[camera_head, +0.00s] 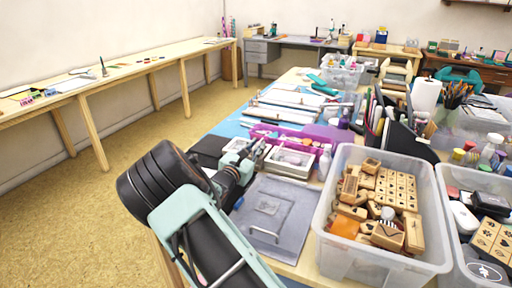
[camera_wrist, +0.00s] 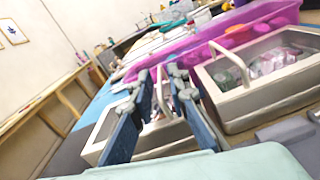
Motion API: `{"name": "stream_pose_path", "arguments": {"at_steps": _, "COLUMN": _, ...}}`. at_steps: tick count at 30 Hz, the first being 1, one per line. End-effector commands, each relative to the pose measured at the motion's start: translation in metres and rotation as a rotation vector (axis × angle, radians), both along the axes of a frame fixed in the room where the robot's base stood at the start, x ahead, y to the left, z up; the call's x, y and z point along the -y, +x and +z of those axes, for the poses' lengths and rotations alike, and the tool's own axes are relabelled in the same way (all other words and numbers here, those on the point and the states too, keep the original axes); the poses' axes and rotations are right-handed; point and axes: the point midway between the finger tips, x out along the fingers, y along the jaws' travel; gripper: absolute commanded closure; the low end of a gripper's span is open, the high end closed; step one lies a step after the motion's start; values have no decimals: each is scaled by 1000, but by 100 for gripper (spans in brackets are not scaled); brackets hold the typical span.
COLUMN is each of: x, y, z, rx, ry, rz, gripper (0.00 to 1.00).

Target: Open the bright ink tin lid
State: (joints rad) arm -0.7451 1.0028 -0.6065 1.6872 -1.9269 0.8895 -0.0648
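Two low metal tins with clear windowed lids and loop handles stand side by side. The right tin (camera_wrist: 265,105) shows coloured contents through its shut lid; it also shows in the head view (camera_head: 290,162). The left tin (camera_wrist: 165,135) is partly hidden behind my fingers; its lid looks shut. I cannot tell for sure which one is the bright ink tin. My gripper (camera_wrist: 160,73) is open, with its two blue fingers on either side of the left tin's handle. Contact with the handle is not clear. In the head view my gripper (camera_head: 262,150) is over the left tin.
A purple tray (camera_head: 290,137) lies just behind the tins. A grey board (camera_head: 272,208) lies in front of them. A clear bin (camera_head: 345,255) of wooden stamps stands to the right, with another bin (camera_head: 452,225) beyond it. Bottles crowd the tins' right side.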

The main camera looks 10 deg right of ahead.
Motion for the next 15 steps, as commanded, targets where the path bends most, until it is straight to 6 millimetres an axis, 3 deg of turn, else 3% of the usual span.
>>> {"name": "stream_pose_path", "arguments": {"at_steps": 3, "x": 0, "y": 0, "z": 0, "rx": 0, "ry": 0, "rz": 0, "gripper": 100}}
{"name": "stream_pose_path", "arguments": {"at_steps": 15, "x": -1, "y": 0, "z": 0, "rx": 1, "ry": 2, "rz": 0, "gripper": 100}}
